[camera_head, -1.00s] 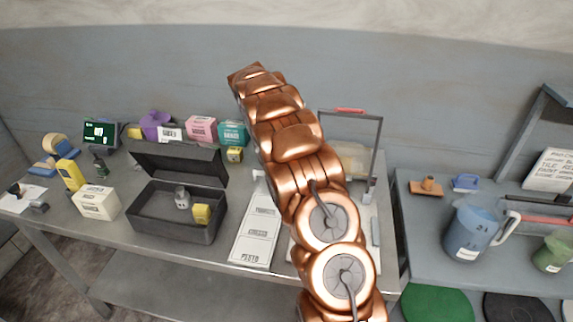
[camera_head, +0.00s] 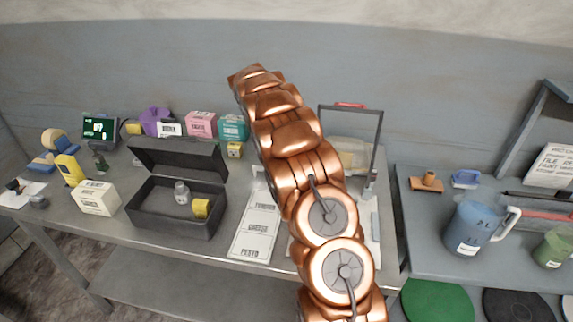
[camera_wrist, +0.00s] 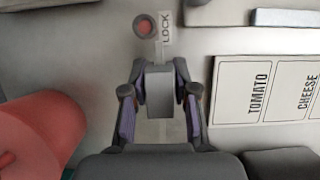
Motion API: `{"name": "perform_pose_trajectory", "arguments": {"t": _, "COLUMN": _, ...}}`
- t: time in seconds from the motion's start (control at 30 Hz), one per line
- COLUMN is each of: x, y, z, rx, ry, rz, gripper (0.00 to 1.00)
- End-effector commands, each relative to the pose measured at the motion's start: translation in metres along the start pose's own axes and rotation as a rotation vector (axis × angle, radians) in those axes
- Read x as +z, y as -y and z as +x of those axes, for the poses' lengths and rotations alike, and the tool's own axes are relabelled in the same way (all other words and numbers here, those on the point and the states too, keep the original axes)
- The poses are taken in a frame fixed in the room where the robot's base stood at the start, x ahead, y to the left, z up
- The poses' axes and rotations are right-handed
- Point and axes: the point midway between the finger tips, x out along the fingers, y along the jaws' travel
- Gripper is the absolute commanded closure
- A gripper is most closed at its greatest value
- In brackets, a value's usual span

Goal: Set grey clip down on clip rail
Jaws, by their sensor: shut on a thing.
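In the wrist view my gripper (camera_wrist: 159,100) is shut on the grey clip (camera_wrist: 159,88), a plain block held between the two dark fingers with purple pads. A pale upright strip marked LOCK (camera_wrist: 165,28) runs just beyond the clip, beside a round red knob (camera_wrist: 145,27). I cannot tell which part is the clip rail, nor whether the clip touches anything under it. In the head view my copper arm hides the gripper and the clip.
The label card (camera_head: 255,226) lies right of the open dark box (camera_head: 175,226). A frame with a red-topped handle (camera_head: 350,105) stands behind my arm. A blurred red object (camera_wrist: 45,125) is close at left in the wrist view. A blue jug (camera_head: 470,225) stands on the right table.

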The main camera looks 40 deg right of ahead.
Motion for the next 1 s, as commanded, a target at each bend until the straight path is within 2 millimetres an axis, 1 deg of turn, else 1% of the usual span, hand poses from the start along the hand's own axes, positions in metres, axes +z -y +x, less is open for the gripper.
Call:
{"name": "perform_pose_trajectory", "arguments": {"t": 0.17, "x": -0.002, "y": 0.000, "z": 0.004, "rx": 0.000, "ry": 0.000, "rz": 0.000, "gripper": 0.96}}
{"name": "perform_pose_trajectory", "arguments": {"t": 0.2, "x": -0.002, "y": 0.000, "z": 0.004, "rx": 0.000, "ry": 0.000, "rz": 0.000, "gripper": 0.71}}
{"name": "perform_pose_trajectory", "arguments": {"t": 0.47, "x": -0.002, "y": 0.000, "z": 0.003, "rx": 0.001, "ry": 0.000, "rz": 0.000, "gripper": 0.44}}
{"name": "perform_pose_trajectory", "arguments": {"t": 0.5, "x": -0.002, "y": 0.000, "z": 0.003, "rx": 0.001, "ry": 0.000, "rz": 0.000, "gripper": 0.43}}
{"name": "perform_pose_trajectory", "arguments": {"t": 0.83, "x": -0.002, "y": 0.000, "z": 0.001, "rx": 0.001, "ry": 0.000, "rz": 0.000, "gripper": 0.43}}
{"name": "perform_pose_trajectory", "arguments": {"t": 0.93, "x": -0.002, "y": -0.001, "z": -0.006, "rx": 0.003, "ry": -0.001, "rz": 0.000, "gripper": 0.43}}
{"name": "perform_pose_trajectory", "arguments": {"t": 1.0, "x": -0.003, "y": -0.001, "z": -0.016, "rx": 0.005, "ry": -0.002, "rz": 0.000, "gripper": 0.43}}
